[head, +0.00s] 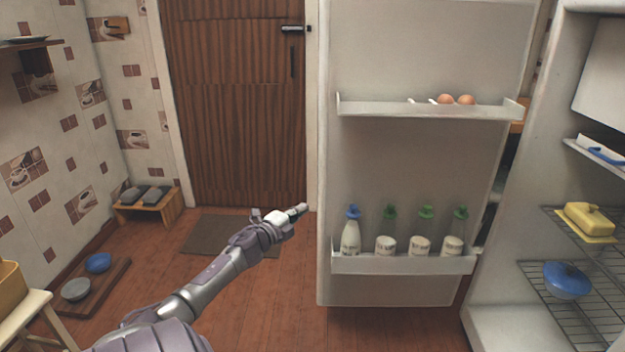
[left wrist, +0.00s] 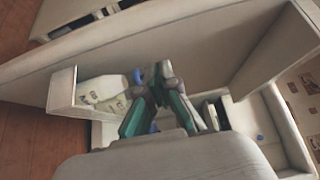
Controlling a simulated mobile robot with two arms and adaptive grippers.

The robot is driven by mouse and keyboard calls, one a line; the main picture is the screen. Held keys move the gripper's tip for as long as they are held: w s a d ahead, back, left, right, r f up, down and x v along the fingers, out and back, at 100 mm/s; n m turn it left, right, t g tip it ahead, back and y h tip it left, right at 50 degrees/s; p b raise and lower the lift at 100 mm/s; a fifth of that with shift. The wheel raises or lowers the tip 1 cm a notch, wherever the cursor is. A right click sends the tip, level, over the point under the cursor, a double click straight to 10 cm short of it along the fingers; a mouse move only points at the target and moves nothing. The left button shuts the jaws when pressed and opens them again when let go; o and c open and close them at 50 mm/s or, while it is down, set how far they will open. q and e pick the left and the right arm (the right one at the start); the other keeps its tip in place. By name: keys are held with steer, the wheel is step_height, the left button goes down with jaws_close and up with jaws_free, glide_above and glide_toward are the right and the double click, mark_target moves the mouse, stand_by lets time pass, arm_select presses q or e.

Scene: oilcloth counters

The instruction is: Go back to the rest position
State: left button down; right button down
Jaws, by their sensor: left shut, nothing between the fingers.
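My left gripper (head: 299,210) is at the end of my left arm, which reaches in from the lower left in the head view. It is shut and empty, in front of the left edge of the open fridge door (head: 415,180). In the left wrist view the shut fingers (left wrist: 162,72) show with parts of the fridge door and its shelf behind them. I cannot tell how near the fingers are to the door. My right gripper is in neither view.
Eggs (head: 456,99) and several bottles (head: 350,234) stand on the door's shelves. The fridge interior at right holds a blue pot (head: 567,280) and a yellow butter dish (head: 590,219). Bowls (head: 98,262) sit on a floor tray at left. Floor before the wooden door is mostly clear.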

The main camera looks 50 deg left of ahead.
arm_select(q)
steer(key=shift+s, duration=0.15)
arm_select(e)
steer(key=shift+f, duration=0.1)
